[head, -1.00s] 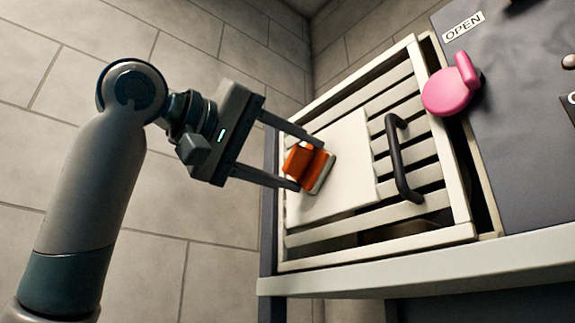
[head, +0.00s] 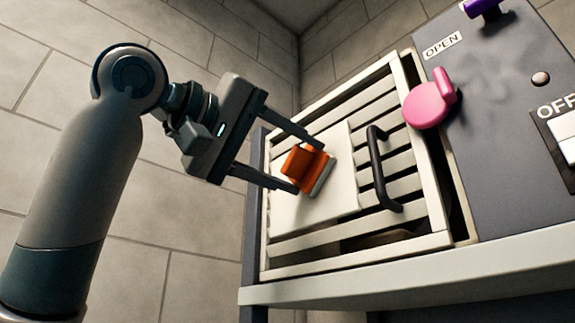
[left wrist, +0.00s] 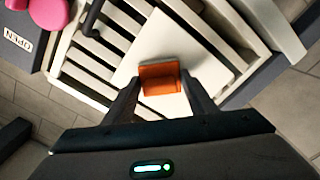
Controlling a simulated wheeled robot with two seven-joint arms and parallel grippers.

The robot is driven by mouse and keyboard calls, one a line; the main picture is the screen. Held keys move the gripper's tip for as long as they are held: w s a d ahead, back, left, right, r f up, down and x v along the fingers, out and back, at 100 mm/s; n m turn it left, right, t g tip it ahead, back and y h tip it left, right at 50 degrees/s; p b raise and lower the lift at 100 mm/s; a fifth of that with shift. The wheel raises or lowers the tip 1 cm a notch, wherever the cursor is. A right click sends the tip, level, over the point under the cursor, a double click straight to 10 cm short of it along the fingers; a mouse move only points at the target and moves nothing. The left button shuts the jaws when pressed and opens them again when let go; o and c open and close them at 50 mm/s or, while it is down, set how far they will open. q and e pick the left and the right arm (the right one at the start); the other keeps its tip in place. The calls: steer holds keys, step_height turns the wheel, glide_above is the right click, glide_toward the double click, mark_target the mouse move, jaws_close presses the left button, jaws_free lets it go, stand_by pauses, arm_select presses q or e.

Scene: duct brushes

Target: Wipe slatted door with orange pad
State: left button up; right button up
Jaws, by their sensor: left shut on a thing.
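The slatted door (head: 429,196) is a cream frame with slats, a plain flat panel (head: 341,150) on its left part and a dark bar handle (head: 378,165). The orange pad (head: 304,166) has an orange grip and a pale base. My left gripper (head: 307,168) is shut on the orange pad's grip, with the pad at the flat panel; whether the base touches it I cannot tell. In the left wrist view the pad (left wrist: 160,78) sits between the fingertips, over the panel (left wrist: 178,45). The right gripper is not in view.
A pink round knob (head: 428,104) sits right of the door, by the OPEN label (head: 443,45). A grey panel further right holds a purple part (head: 482,8) and an OFF switch (head: 566,138). A pale ledge (head: 400,272) runs below; a tiled wall stands behind.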

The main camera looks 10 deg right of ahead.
mark_target(322, 160)
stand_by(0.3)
arm_select(q)
steer(key=shift+s+d+f+b, duration=0.1)
steer(key=shift+s+d+b, duration=0.25)
steer(key=shift+s+d, duration=0.65)
steer(key=shift+s, duration=0.35)
steer(key=shift+b, duration=0.4)
steer(key=shift+w+a, duration=0.1)
steer(key=shift+w+a, duration=0.5)
steer(key=shift+w, duration=0.15)
steer(key=shift+w+a, duration=0.45)
steer(key=shift+w, duration=0.2)
steer(key=shift+w, duration=0.1)
